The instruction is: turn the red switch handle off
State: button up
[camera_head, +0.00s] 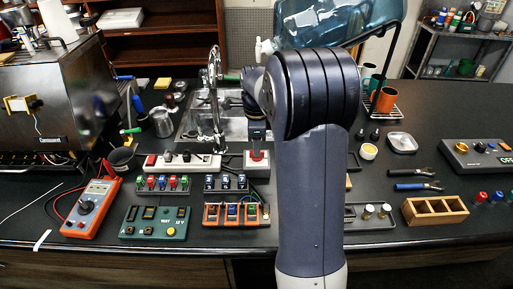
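A small red part (257,155), which looks like the red switch handle, shows on a pale grey box (257,168) at the middle of the black counter. My gripper (257,140) points down directly above the red part, very close to it or touching it. I cannot tell whether its fingers are around the red part, as they are small, dark and partly merged with it.
A white strip with black knobs (188,162) lies left of the box. Racks of coloured parts (237,214) lie in front. A sink with a tall faucet (217,90) stands behind. A multimeter (91,207) is at left, a wooden tray (435,211) at right.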

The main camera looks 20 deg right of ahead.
jog(key=shift+f, duration=1.2)
jog(key=shift+c, duration=0.4)
grip_shut()
